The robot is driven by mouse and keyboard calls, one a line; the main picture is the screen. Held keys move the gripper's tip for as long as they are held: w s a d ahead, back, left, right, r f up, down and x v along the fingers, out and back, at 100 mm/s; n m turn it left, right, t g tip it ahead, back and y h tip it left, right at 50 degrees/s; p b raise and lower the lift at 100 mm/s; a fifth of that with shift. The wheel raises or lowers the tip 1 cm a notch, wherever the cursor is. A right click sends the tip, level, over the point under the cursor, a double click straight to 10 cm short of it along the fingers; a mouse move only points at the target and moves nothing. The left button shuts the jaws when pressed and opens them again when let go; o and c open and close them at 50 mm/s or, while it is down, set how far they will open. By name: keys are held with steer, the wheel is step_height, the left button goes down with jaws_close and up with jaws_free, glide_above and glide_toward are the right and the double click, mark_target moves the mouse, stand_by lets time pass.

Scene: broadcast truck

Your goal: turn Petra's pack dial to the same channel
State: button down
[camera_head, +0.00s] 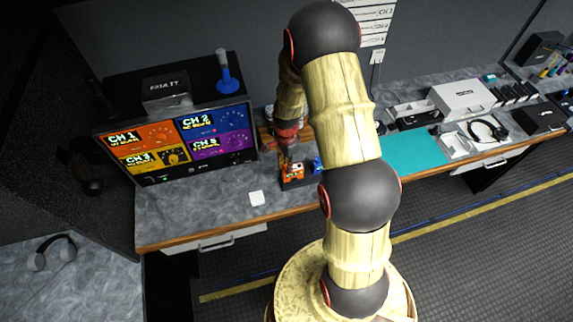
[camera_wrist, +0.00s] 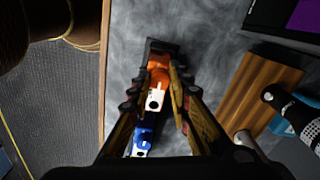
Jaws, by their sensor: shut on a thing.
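An orange pack (camera_head: 293,169) with a white face and a dark round spot stands in a dark holder (camera_head: 297,183) on the grey counter. A blue pack (camera_head: 317,164) is beside it. In the wrist view my gripper (camera_wrist: 157,82) has its fingers on both sides of the orange pack (camera_wrist: 156,96), shut on it from above. The blue pack (camera_wrist: 143,138) lies nearer the palm, partly between the fingers. I cannot read a name or a dial setting on either pack. A monitor (camera_head: 180,142) shows coloured panels marked CH 1, CH 2, CH 3 and another channel.
A wooden block (camera_wrist: 262,90) and a black microphone (camera_wrist: 290,108) are close to the right finger. A blue-based stand (camera_head: 228,82) and a FAULTY box (camera_head: 167,90) are behind the monitor. A teal mat (camera_head: 410,150) lies to the right.

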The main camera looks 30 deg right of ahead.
steer(key=n+b, duration=0.1)
steer(key=n, duration=0.2)
steer(key=shift+n+b, duration=0.3)
steer(key=shift+n, duration=0.1)
steer(key=n+b, duration=0.1)
steer(key=n, duration=0.2)
steer(key=shift+n, duration=0.4)
steer(key=n+b, duration=0.1)
steer(key=n, duration=0.6)
steer(key=shift+b, duration=0.3)
steer(key=n, duration=0.3)
steer(key=shift+d+n+b, duration=0.1)
steer(key=shift+n+b, duration=0.25)
steer(key=shift+n, duration=0.05)
steer(key=n, duration=0.3)
steer(key=shift+n, duration=0.3)
steer(key=n+b, duration=0.1)
steer(key=n, duration=0.5)
steer(key=shift+n, duration=0.3)
steer(key=c, duration=1.6)
jaws_free()
steer(key=shift+c, duration=0.2)
